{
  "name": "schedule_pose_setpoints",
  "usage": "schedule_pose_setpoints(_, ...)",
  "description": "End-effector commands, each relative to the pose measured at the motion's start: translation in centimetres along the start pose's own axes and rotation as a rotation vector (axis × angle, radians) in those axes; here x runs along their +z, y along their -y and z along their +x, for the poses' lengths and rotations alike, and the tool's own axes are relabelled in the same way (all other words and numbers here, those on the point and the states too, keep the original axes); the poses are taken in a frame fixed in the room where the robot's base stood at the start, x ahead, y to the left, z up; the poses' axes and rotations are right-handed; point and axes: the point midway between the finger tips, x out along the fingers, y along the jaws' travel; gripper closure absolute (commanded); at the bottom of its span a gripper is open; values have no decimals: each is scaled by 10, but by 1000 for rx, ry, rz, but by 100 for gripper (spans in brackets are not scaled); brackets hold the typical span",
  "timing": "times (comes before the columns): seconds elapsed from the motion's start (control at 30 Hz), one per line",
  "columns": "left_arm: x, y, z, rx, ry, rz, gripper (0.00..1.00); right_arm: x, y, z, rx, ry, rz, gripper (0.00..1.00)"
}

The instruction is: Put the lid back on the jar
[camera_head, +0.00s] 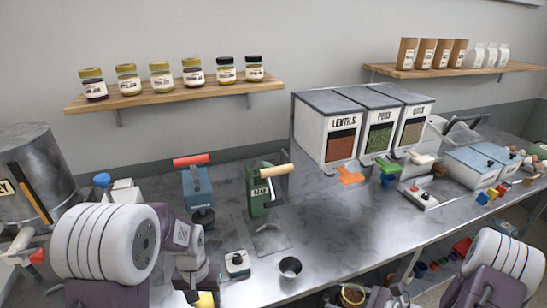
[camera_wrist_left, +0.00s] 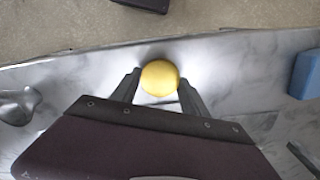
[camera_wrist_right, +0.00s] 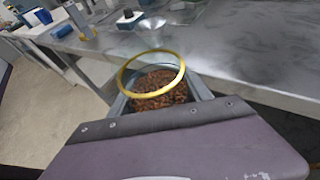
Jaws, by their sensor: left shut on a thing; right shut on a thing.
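The lid (camera_wrist_left: 160,75) is round and yellow and sits between the two fingers of my left gripper (camera_wrist_left: 160,88), which is shut on it. In the head view a bit of the yellow lid (camera_head: 206,300) shows at the bottom edge, under my left wrist. The open jar (camera_wrist_right: 158,90) has a gold rim and brown, grainy contents. My right gripper (camera_wrist_right: 160,97) is shut on it, a finger at either side. The jar (camera_head: 352,295) also shows at the bottom of the head view, in front of the counter edge. Lid and jar are well apart.
A green grinder (camera_head: 262,195) and a blue press (camera_head: 197,187) stand behind. Labelled bins (camera_head: 330,125) stand at the back. Jars line a wall shelf (camera_head: 170,97).

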Motion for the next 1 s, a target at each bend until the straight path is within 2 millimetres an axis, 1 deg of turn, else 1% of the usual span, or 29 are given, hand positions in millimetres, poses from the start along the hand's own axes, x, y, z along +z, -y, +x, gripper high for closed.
schedule_pose_setpoints(0.47, 0, 0, 0, 0, 0, 0, 85, 1, 0, 0, 0, 1, 0, 100)
schedule_pose_setpoints(0.57, 0, 0, 0, 0, 0, 1, 85, 7, -3, 2, 18, 1, -10, 100)
schedule_pose_setpoints(0.67, 0, 0, 0, 0, 0, 1, 85, 24, -13, 6, 67, 1, -33, 100)
schedule_pose_setpoints(0.9, 0, 0, 0, 0, 0, 1, 85, 81, -48, 20, 241, 2, -107, 100)
schedule_pose_setpoints(1.0, 0, 0, 0, 0, 0, 1, 85, 99, -59, 25, 298, 1, -130, 100)
